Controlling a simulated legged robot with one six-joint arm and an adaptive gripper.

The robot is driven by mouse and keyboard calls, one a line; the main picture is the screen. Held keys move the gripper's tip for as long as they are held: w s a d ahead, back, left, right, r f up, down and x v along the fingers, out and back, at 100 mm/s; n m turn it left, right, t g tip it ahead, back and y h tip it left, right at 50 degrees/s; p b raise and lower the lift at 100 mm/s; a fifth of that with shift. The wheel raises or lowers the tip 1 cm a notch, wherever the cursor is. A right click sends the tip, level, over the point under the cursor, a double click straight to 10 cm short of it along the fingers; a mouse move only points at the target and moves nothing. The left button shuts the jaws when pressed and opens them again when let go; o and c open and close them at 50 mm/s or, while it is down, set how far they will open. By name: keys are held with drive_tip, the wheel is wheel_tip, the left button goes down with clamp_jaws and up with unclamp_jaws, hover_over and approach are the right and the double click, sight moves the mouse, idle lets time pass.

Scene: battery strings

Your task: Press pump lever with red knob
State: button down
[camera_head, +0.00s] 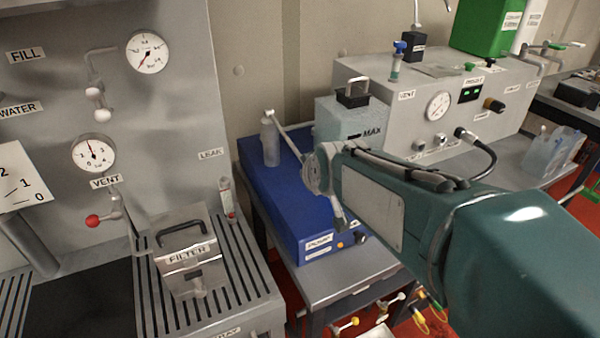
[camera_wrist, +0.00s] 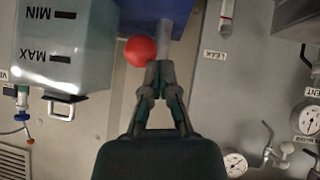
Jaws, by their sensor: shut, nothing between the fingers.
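A round red knob (camera_wrist: 140,51) shows in the wrist view, just ahead of and slightly left of my fingertips. My gripper (camera_wrist: 158,66) is shut with nothing between its fingers. Its tips are close to the knob's right edge; I cannot tell whether they touch it. A pale grey cylinder (camera_wrist: 164,38) shows beside the knob, against a blue surface. In the head view my forearm reaches toward the blue box (camera_head: 285,205). I cannot make out the red knob by the blue box in that view.
A clear container marked MAX (camera_head: 335,117) stands behind my wrist and shows upside down in the wrist view (camera_wrist: 88,35). The filter box (camera_head: 187,262) and gauge panel are at left. A separate red valve knob (camera_head: 92,221) is on that panel.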

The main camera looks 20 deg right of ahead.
drive_tip(key=s+r, duration=0.2)
drive_tip(key=s, duration=0.3)
drive_tip(key=shift+s+d+r, duration=0.2)
drive_tip(key=shift+s+r, duration=0.05)
drive_tip(key=shift+d, duration=0.1)
idle(1.1)
